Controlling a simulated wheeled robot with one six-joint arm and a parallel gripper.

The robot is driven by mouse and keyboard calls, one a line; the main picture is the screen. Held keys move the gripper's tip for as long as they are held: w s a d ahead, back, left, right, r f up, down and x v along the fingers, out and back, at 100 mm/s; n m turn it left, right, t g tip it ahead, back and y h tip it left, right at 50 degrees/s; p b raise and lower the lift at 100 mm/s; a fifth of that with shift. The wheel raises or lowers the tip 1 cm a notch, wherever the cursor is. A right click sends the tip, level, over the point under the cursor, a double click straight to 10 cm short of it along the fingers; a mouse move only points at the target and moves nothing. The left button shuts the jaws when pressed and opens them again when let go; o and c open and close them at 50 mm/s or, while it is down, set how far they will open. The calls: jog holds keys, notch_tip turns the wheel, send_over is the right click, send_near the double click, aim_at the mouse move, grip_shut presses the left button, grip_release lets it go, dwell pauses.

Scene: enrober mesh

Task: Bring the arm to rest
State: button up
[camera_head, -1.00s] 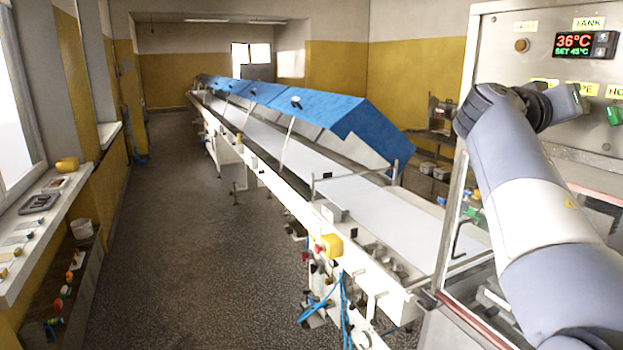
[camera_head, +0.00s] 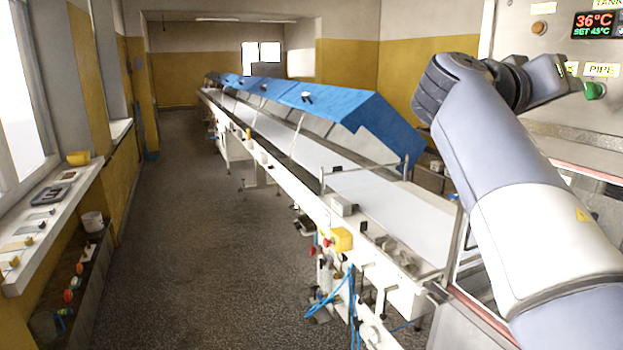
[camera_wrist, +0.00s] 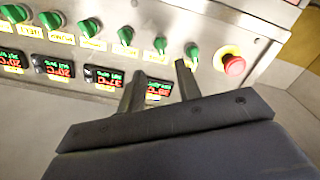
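My arm (camera_head: 510,195) reaches up from the lower right in the head view, bent at a joint near the control panel. In the wrist view, my gripper (camera_wrist: 159,68) shows two dark fingers with a clear gap between them. It is open, with nothing between the fingers. The fingers overlap the view of a panel with green knobs (camera_wrist: 89,27), red digital displays (camera_wrist: 103,76) and a red stop button (camera_wrist: 233,64). How far the fingertips are from the panel is hard to tell. In the head view I cannot make out the fingers.
A long conveyor line (camera_head: 385,205) with blue covers (camera_head: 345,112) runs away through the middle. The steel control panel (camera_head: 548,55) stands at the right behind my arm. A window sill (camera_head: 50,215) with small items lines the left. The floor aisle (camera_head: 190,230) between is clear.

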aim_at(589, 90)
jog(key=p+x, duration=0.2)
jog(key=x, duration=0.3)
jog(key=p+x, duration=0.2)
jog(key=x, duration=0.3)
jog(key=shift+r, duration=0.25)
jog(key=shift+a+f+m, duration=0.1)
jog(key=shift+f+m, duration=0.1)
jog(key=shift+m, duration=0.2)
jog(key=shift+a+m, duration=0.2)
jog(key=shift+m, duration=0.6)
jog(key=m, duration=0.3)
jog(key=shift+r, duration=0.1)
jog(key=m+p, duration=0.5)
jog(key=m, duration=0.1)
jog(key=shift+m, duration=0.3)
jog(key=b+v, duration=0.4)
jog(key=v, duration=0.4)
jog(key=shift+a, duration=0.25)
jog(key=shift+s, duration=0.1)
